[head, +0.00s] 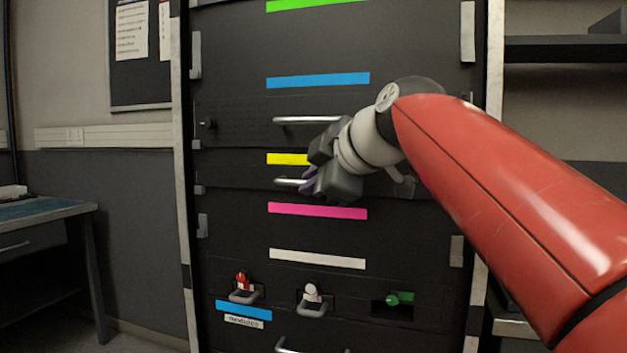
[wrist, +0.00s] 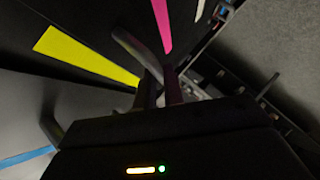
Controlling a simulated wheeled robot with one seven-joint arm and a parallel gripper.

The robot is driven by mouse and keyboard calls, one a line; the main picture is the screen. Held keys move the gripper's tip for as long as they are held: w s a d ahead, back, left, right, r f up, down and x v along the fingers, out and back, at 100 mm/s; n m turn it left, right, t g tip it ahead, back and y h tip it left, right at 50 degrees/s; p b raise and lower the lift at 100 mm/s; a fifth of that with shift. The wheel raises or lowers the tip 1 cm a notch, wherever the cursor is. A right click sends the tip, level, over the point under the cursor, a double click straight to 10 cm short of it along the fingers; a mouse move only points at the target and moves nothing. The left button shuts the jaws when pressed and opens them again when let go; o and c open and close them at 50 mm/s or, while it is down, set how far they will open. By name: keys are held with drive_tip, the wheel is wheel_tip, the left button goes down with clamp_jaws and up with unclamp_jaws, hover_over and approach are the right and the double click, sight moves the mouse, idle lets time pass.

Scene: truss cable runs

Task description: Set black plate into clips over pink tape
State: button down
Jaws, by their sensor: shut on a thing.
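My gripper (head: 312,183) is at the cabinet front, between the yellow tape (head: 287,159) and the pink tape (head: 317,211). It is shut on the pale bar handle of the black plate (head: 235,176). In the wrist view the fingers (wrist: 160,92) close at the handle (wrist: 138,50), with the pink tape (wrist: 160,22) just beyond. The plate is dark on dark, so its edges are hard to make out, and my gripper hides part of it. Light grey clips stand at the left (head: 203,225) and right (head: 456,250), around the pink tape's height.
Another handle (head: 305,120) sits above, under the blue tape (head: 318,80). White tape (head: 317,259) lies below the pink. Lower down are red (head: 242,281), white (head: 311,293) and green (head: 400,299) fittings. A desk (head: 45,212) stands at left.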

drive_tip(key=shift+f+b, duration=0.55)
drive_tip(key=shift+b, duration=0.05)
idle(1.1)
drive_tip(key=shift+w, duration=0.1)
drive_tip(key=c, duration=1.4)
unclamp_jaws()
drive_tip(key=shift+c, duration=0.2)
drive_tip(key=s+d+r+b, duration=0.1)
drive_tip(key=s+r, duration=0.2)
drive_tip(key=s, duration=0.9)
drive_tip(key=shift+s+d+r+b, duration=0.15)
drive_tip(key=shift+s+r+b, duration=0.05)
drive_tip(key=shift+s+b, duration=0.15)
